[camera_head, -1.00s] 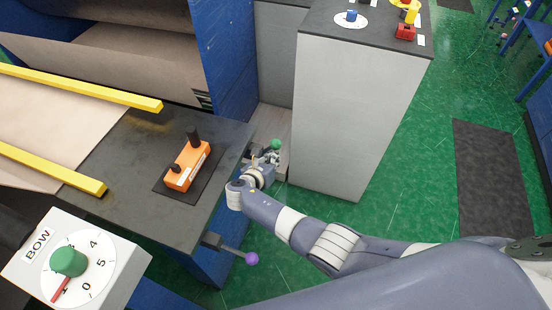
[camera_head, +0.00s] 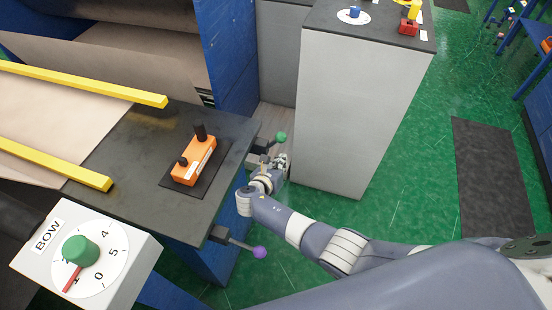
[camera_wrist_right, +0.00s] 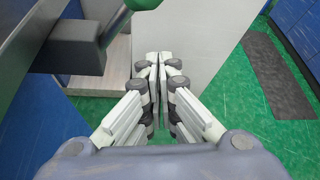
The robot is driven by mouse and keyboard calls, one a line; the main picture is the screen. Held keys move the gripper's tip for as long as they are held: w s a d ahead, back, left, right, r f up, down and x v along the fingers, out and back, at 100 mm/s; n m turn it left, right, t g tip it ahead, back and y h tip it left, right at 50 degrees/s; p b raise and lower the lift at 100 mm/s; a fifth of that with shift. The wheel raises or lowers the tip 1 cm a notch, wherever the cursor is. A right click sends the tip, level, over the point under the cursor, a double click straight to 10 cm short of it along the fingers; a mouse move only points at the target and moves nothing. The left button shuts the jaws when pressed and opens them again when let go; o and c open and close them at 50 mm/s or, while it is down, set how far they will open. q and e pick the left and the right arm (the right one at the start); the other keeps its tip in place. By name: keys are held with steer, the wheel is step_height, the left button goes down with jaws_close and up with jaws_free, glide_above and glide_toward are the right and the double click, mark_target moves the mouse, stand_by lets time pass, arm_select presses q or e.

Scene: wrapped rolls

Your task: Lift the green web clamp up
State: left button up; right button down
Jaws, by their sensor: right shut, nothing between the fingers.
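The green web clamp is a short lever with a green ball knob (camera_head: 281,137) on a dark block at the table's far right edge. In the right wrist view its green knob (camera_wrist_right: 143,4) is cut off by the top edge, and its dark block (camera_wrist_right: 75,45) is at upper left. My right gripper (camera_head: 281,161) is just below the knob in the head view, apart from it. In the wrist view the right gripper's fingers (camera_wrist_right: 158,61) are together, with nothing between them, to the right of and below the clamp. My left gripper is not in view.
A grey cabinet (camera_head: 352,115) stands close to the right of the gripper. A purple-knobbed lever (camera_head: 259,252) juts from the near table edge. An orange box (camera_head: 195,160) lies on the dark table (camera_head: 228,130). Green floor is open at right.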

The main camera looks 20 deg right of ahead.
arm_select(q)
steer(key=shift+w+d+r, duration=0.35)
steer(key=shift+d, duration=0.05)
arm_select(e)
steer(key=v, duration=0.8)
steer(key=shift+w+a, duration=0.15)
steer(key=shift+a, duration=0.1)
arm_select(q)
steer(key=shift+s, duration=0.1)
